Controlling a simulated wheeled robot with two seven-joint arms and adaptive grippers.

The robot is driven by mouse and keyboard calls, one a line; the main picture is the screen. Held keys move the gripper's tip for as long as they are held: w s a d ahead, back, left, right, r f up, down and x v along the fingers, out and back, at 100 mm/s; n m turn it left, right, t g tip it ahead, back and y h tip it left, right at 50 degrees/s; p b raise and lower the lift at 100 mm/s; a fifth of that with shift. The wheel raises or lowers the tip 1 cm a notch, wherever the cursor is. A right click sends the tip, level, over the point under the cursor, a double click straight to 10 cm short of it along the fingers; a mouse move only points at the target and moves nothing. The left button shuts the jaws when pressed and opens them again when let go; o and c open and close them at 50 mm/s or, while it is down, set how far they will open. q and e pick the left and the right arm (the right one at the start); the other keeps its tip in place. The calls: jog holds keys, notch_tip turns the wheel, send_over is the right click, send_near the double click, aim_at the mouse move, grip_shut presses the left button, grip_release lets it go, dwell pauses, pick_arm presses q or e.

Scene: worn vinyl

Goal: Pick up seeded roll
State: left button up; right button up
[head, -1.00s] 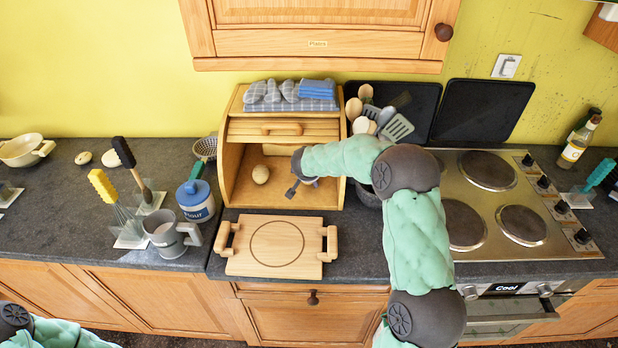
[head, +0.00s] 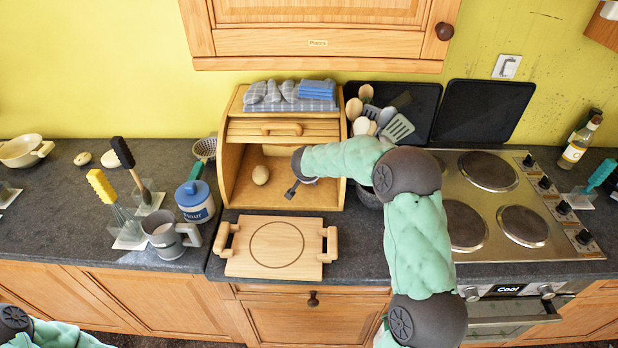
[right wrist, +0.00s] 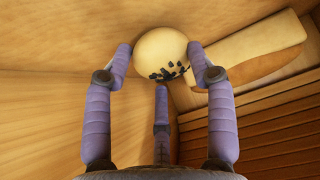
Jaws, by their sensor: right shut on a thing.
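In the right wrist view the seeded roll (right wrist: 161,54) is round and cream-coloured, with dark seeds on its lower side. My right gripper (right wrist: 160,62) has purple fingers shut on it, one at each side and one below. In the head view my right arm reaches into the open wooden bread bin (head: 229,165). The wrist there hides most of the gripper and the held roll. My left gripper is out of view; only part of that arm shows at the lower left.
A pale round roll (head: 260,174) sits in the bin, left of my right wrist. A wooden tray (head: 248,262) lies before the bin. A flour jar (head: 196,208) and utensil pot (head: 368,195) flank the bin.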

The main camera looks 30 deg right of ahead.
jog(key=shift+r, duration=0.6)
jog(key=shift+r+p, duration=1.5)
jog(key=shift+r, duration=1.5)
jog(key=shift+s+a+r+b, duration=0.3)
jog(key=shift+s+a+b, duration=1.35)
jog(key=shift+s, duration=0.6)
jog(key=shift+s+a+r+b, duration=0.35)
jog(key=shift+s+a+b, duration=0.95)
jog(key=shift+s+b, duration=0.75)
jog(key=shift+s+a+r+b, duration=0.3)
jog(key=shift+s+a+b, duration=1.3)
jog(key=shift+s, duration=0.8)
